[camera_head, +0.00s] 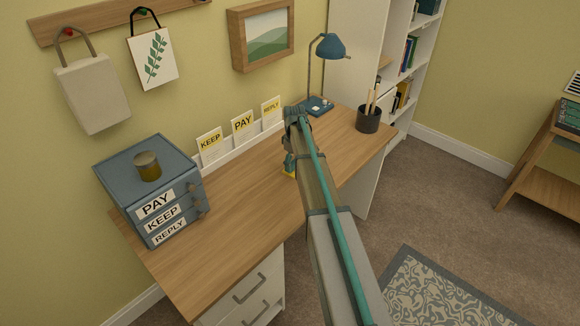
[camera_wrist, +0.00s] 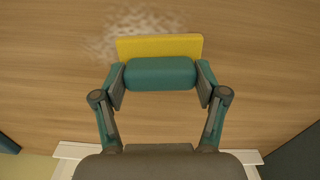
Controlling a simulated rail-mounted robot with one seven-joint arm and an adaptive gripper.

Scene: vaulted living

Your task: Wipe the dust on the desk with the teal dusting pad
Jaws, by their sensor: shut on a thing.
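The dusting pad shows in the wrist view as a teal block (camera_wrist: 160,73) with a yellow base (camera_wrist: 160,47). My gripper (camera_wrist: 161,80) is shut on the teal block, one finger on each side. A pale, speckled dust patch (camera_wrist: 118,34) lies on the wooden desk (camera_head: 226,225), at the upper left of the pad in the wrist view. The yellow base overlaps the near edge of the patch in the picture. Whether the pad touches the desk is hard to tell. In the head view, my arm hides most of the pad and the dust.
A white card holder (camera_head: 238,146) runs along the wall. A blue lamp (camera_head: 330,46) and a dark pencil cup (camera_head: 368,120) stand at the far end. The desk's left front is clear.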

